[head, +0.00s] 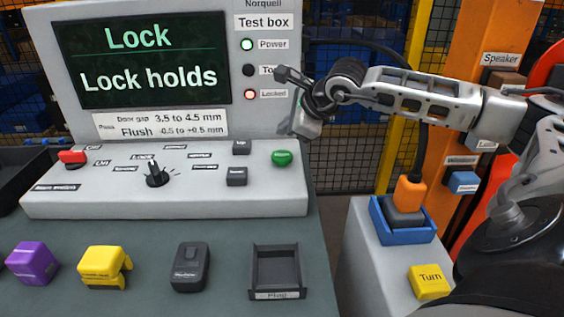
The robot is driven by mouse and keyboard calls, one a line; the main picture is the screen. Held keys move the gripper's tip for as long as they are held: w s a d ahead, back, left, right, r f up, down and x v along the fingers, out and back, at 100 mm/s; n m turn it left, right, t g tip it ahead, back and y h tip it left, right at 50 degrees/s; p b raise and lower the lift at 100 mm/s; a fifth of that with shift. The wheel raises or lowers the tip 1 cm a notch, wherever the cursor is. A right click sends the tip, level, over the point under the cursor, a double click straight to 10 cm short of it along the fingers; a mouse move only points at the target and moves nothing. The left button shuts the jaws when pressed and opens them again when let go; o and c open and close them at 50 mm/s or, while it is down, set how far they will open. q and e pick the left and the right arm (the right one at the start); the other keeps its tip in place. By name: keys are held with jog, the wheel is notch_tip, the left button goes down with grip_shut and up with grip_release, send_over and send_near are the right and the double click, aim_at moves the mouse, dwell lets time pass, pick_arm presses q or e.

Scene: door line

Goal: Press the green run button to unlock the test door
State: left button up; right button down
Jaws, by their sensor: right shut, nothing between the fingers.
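The green button (282,158) sits at the right end of the sloped grey control panel (110,203). My right gripper (284,78) is shut and empty. In the picture it is above the green button, in front of the right edge of the test box, and apart from the button. The test box screen (140,62) reads "Lock" and "Lock holds". The Power lamp (247,45) is green and the Locked lamp (250,94) is red. The test door is not clearly visible. My left gripper is out of view.
The panel also carries a red switch (72,157), a black knob (157,175) and two dark square buttons. A purple block (32,262), a yellow block (104,265), a dark device (190,267) and a Plug tray (275,293) are in front. A blue holder (403,236) stands right.

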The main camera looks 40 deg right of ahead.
aim_at(277, 152)
notch_tip(277, 152, down, 3)
jog(key=shift+r+b, duration=0.1)
jog(key=shift+b, duration=0.85)
jog(key=shift+f+b, duration=0.45)
jog(key=shift+b, duration=0.05)
pick_arm(q)
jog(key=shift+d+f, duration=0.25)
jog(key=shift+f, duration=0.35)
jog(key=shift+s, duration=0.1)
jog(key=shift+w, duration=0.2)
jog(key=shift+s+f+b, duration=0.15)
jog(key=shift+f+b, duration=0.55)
jog(key=shift+b, duration=0.05)
pick_arm(e)
jog(key=shift+f, duration=0.45)
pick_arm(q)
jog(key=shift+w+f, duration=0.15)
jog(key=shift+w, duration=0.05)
pick_arm(e)
jog(key=shift+f, duration=0.2)
